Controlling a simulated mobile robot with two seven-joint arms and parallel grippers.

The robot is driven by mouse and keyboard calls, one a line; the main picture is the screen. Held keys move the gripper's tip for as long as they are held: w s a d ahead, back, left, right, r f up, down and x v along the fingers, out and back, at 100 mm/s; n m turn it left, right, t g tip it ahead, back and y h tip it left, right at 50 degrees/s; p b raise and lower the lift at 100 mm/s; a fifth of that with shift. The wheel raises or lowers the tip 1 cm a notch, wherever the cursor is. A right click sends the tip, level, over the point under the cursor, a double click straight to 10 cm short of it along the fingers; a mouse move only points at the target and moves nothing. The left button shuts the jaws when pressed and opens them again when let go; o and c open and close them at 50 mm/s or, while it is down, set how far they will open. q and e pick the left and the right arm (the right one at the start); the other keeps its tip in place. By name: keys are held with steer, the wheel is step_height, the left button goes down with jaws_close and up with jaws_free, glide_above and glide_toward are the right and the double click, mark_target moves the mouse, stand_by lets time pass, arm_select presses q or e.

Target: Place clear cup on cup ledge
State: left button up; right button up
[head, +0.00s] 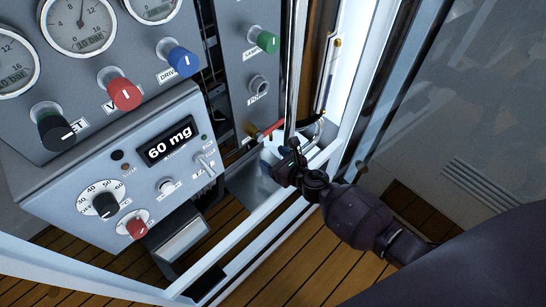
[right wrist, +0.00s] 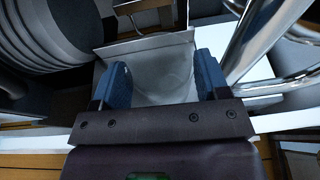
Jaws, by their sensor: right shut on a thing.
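My right gripper (head: 276,158) reaches in from the right in the head view, beside a vertical chrome pipe. In the right wrist view its two blue fingers (right wrist: 160,82) are shut on the clear cup (right wrist: 158,78), which shows only as a faint see-through outline between them. The cup is hard to make out in the head view. A grey metal ledge (right wrist: 146,46) lies just beyond the fingers; I cannot tell whether the cup touches it. In the head view the metal ledge (head: 248,186) is below and left of the gripper. My left gripper is not in view.
The chrome pipe (head: 293,80) and a red-handled valve (head: 270,128) are close to the gripper. A white frame (head: 345,110) and glass pane are at right.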

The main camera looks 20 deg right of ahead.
steer(key=shift+r, duration=0.2)
steer(key=shift+f, duration=0.3)
steer(key=o, duration=0.9)
steer(key=shift+r, duration=0.1)
steer(key=shift+o, duration=0.2)
steer(key=shift+w+r, duration=0.1)
steer(key=shift+r, duration=0.15)
steer(key=p+v, duration=0.2)
steer(key=v, duration=1)
steer(key=shift+f, duration=0.1)
